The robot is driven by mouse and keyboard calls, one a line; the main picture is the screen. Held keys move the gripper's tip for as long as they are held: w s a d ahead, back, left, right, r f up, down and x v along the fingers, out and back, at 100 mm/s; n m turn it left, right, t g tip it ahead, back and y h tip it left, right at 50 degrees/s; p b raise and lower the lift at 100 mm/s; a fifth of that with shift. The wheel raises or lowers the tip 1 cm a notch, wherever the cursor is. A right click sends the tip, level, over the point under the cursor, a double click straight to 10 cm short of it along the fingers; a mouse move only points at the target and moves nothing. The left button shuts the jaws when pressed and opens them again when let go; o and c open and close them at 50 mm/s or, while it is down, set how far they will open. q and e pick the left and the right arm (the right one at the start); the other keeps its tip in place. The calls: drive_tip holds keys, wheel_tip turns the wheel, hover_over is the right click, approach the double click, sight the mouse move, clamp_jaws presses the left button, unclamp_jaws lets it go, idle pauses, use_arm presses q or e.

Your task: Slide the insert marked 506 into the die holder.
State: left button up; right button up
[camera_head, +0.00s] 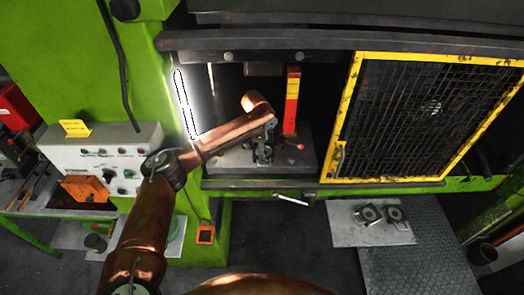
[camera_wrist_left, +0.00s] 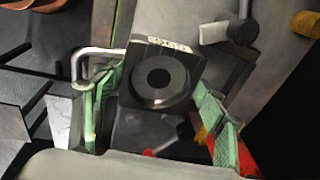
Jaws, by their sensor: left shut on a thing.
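The insert (camera_wrist_left: 140,62) is a dark square block with a round ringed recess and a white label on its far edge; the label is too blurred to read surely. It sits between the green pads of my left gripper (camera_wrist_left: 155,118), which is shut on it. In the head view my left gripper (camera_head: 263,152) is over the grey bed (camera_head: 228,161) inside the press opening. The arm and gripper hide most of the insert and the die holder there. I cannot tell how far the insert is in the holder. My right gripper is not in view.
A red post (camera_head: 292,98) and a red-knobbed lever (camera_head: 300,147) stand close to the gripper. A yellow-framed mesh guard (camera_head: 352,110) bounds the opening on the right. Two more round-holed blocks (camera_head: 369,214) lie on a grey plate (camera_head: 350,235) outside. A control box (camera_head: 100,150) stands left.

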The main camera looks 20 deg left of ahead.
use_arm(q)
drive_tip(key=shift+w+f, duration=0.1)
drive_tip(key=shift+f, duration=0.6)
idle(0.6)
drive_tip(key=shift+p, duration=0.5)
idle(0.5)
drive_tip(key=shift+p, duration=0.7)
idle(0.8)
drive_tip(key=shift+f, duration=0.4)
idle(0.8)
drive_tip(key=o, duration=2.2)
drive_tip(key=shift+s, duration=0.2)
drive_tip(key=shift+f, duration=0.1)
